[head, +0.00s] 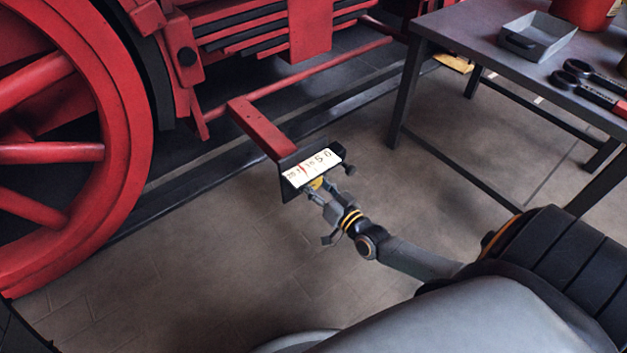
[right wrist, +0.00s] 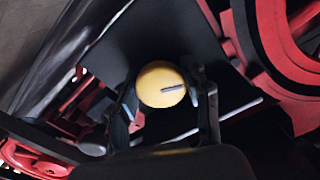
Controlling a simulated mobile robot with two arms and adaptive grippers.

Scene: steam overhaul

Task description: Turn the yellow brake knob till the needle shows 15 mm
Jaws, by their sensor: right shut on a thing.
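The yellow brake knob (right wrist: 160,85) is between the two fingers of my right gripper (right wrist: 166,105) in the right wrist view. Its dark mark line points to the right. In the head view only a little yellow of the knob (head: 317,184) shows below the scale, and my right gripper (head: 323,194) is shut on it. The white scale plate (head: 313,168) has numbers falling to 0 at its right end. A thin red needle (head: 302,170) stands left of the 10, around the 15 mark; its exact reading is too small to tell. My left gripper is not in view.
The scale sits at the end of a red arm (head: 262,128) from the locomotive. A big red wheel (head: 110,110) stands at left. A dark table (head: 470,45) with a grey tray (head: 537,37) and red-handled tools (head: 600,92) stands at right. The floor in front is clear.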

